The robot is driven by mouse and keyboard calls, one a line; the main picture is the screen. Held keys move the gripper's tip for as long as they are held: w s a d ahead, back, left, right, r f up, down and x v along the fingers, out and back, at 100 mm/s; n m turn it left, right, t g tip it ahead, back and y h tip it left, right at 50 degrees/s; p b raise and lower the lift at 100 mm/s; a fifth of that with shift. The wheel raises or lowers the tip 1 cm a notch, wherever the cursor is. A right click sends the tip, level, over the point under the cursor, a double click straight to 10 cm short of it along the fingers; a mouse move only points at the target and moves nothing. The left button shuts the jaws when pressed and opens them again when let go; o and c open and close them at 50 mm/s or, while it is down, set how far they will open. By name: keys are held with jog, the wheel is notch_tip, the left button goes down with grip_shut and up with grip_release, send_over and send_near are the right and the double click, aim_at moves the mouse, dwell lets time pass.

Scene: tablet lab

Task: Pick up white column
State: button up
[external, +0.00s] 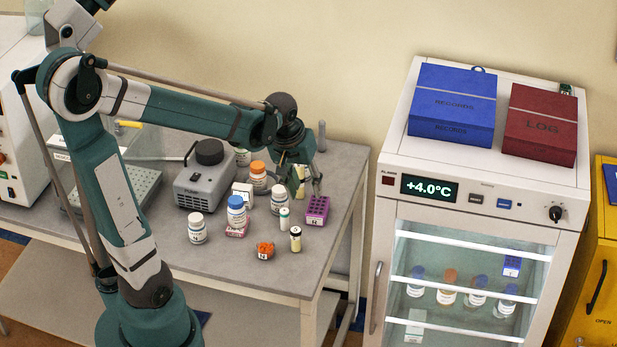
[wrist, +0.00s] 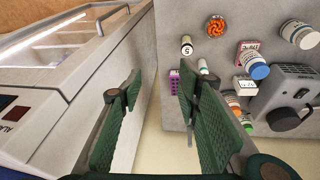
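Two small white cylinders stand upright near the right end of the table. One has a dark top (external: 295,239) and shows in the wrist view with a "5" on its label (wrist: 187,46). The other has a green top (external: 284,218) and shows partly behind my finger in the wrist view (wrist: 203,66). I cannot tell which is the white column. My gripper (external: 308,187) is above the table's right end, near the purple rack. In the wrist view my gripper (wrist: 160,78) is open, with nothing between its fingers; the cylinders lie beyond the right finger.
The purple rack (external: 317,210) stands right of the cylinders. An orange item (external: 265,250) and a blue-capped bottle (external: 237,210) are to the left. A grey pump (external: 203,183) is farther left. A white fridge (external: 390,200) stands right of the table (external: 345,165).

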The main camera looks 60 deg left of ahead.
jog(key=w+a+f+n+g, duration=0.2)
jog(key=w+a+f+n, duration=0.15)
jog(key=a+f, duration=0.6)
jog(key=n+g+h+b, duration=0.1)
jog(key=n, duration=0.3)
send_over(285, 209)
notch_tip(285, 209, down, 7)
jog(key=shift+s+d+f, duration=0.1)
jog(key=shift+f, duration=0.1)
jog(key=shift+f, duration=0.1)
jog(key=shift+f, duration=1.15)
jog(key=shift+f, duration=0.15)
jog(key=shift+f, duration=2.5)
jog(key=shift+c, duration=0.4)
